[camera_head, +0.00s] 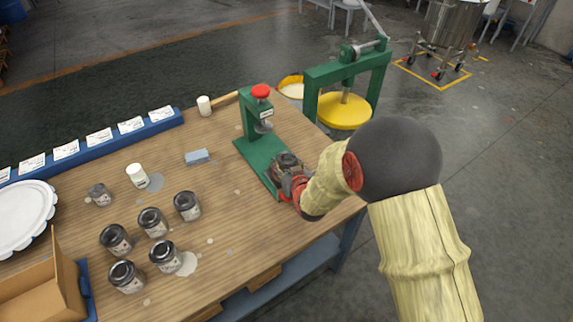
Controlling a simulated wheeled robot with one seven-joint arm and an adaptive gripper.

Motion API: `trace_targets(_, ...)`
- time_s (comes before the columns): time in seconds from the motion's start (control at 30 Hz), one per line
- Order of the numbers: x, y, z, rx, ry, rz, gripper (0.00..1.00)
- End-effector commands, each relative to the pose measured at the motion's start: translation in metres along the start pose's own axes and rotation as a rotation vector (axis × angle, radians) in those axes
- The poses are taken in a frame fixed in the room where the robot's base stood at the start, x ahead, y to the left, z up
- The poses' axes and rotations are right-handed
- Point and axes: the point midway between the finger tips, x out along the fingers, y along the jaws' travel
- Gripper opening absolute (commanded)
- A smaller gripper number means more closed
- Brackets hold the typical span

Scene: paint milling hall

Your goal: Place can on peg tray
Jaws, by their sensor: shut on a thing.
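My gripper (286,177), with red parts, is at the green press and shut on a small can (287,160) with a dark top. The can is at the front part of the press's green base, and my gripper hides its lower side. I cannot tell whether it touches the base. Several similar dark-lidded cans (152,222) stand upright at the left front of the table. I cannot make out a peg tray for certain. A blue edge (86,285) shows beside the cardboard box at the lower left, mostly hidden.
The wooden table (225,225) is clear between the cans and the press (254,125). A blue card rail (95,143), white jar (136,175), blue block (197,157), mallet (205,106), white lid (22,215) and cardboard box (45,285) are around it. A yellow-and-green machine (345,110) stands behind.

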Motion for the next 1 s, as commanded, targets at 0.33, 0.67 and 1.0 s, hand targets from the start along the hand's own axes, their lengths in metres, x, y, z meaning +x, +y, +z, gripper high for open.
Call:
trace_targets(0.33,0.000,0.000,0.001,0.000,0.000,0.000,0.71)
trace_targets(0.67,0.000,0.000,0.000,0.000,0.000,0.000,0.71)
trace_targets(1.0,-0.049,0.000,-0.005,0.000,0.000,0.000,0.71)
